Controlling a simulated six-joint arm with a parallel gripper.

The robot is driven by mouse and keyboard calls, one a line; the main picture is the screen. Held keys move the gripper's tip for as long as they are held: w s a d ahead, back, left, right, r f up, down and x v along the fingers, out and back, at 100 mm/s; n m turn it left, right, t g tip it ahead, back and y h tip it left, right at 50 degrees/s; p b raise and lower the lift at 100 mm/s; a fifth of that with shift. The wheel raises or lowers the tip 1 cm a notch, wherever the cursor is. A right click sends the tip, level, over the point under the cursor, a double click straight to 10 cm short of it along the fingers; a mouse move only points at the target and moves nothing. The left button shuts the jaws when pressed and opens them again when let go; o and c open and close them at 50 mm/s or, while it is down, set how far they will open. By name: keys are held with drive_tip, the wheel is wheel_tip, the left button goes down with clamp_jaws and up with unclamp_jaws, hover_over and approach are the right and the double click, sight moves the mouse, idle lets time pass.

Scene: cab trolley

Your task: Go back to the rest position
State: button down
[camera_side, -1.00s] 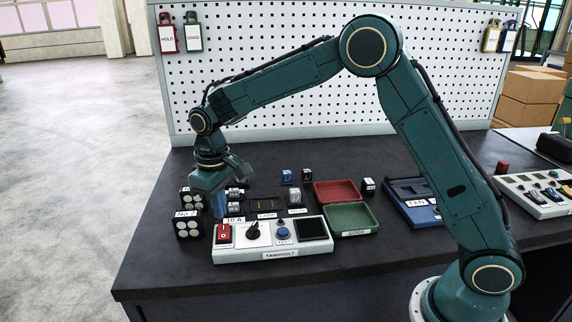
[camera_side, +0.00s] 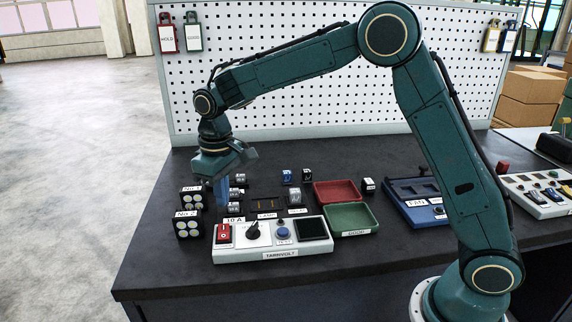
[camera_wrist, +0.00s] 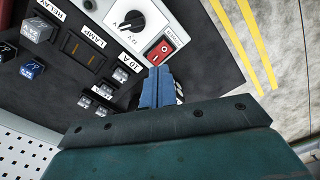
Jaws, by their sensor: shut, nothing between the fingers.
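My gripper (camera_side: 221,192) is shut and empty, its blue fingers pointing down above the left part of the dark bench (camera_side: 165,255). It also shows in the wrist view (camera_wrist: 157,72), with the two blue fingers together. In the side view the fingers are behind the white TARNVOLT panel (camera_side: 290,252) and beside the small black-and-white blocks marked 10 A. In the wrist view the fingertips lie just below the panel's red switch (camera_wrist: 160,50). I cannot tell exactly how high they are above the bench.
Lamp blocks No 1 (camera_side: 191,198) and No 2 (camera_side: 187,226) stand left of my gripper. A red tray (camera_side: 336,188), a green tray (camera_side: 352,217) and a blue tray (camera_side: 410,205) lie to the right. A perforated board (camera_side: 290,100) rises behind. The bench's front left is clear.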

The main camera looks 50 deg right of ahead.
drive_tip(key=s+d+r+m+t, duration=0.1)
drive_tip(key=s+d+r+t, duration=0.35)
drive_tip(key=s+r, duration=0.85)
drive_tip(key=s+d+f+m, duration=0.1)
drive_tip(key=s+d, duration=0.1)
drive_tip(key=s, duration=0.7)
drive_tip(key=s+d+f+m, duration=0.1)
drive_tip(key=s+d, duration=0.2)
drive_tip(key=s, duration=0.5)
drive_tip(key=shift+s+d+f+t, duration=0.3)
drive_tip(key=shift+s+d+t, duration=0.05)
drive_tip(key=shift+s+t, duration=0.1)
